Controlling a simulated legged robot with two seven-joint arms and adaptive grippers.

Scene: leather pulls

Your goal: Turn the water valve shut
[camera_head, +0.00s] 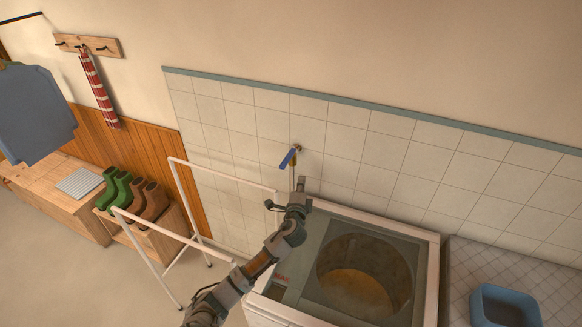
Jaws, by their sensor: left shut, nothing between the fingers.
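The water valve (296,150) is a small tap on the white tiled wall, above the washing machine. Its blue lever handle (288,158) slants down to the left. A brass-coloured spout hangs below it. My left gripper (300,190) is just below the valve, over the back left corner of the machine. It is shut and empty. In the picture it lies close under the spout; whether it touches cannot be told. My right gripper is not in view.
The top-loading washing machine (428,262) has a glass lid. A white metal rack (222,174) stands left of my arm. Boots (116,186) sit on a wooden bench further left. A blue basin (505,303) is on the tiled counter at the right.

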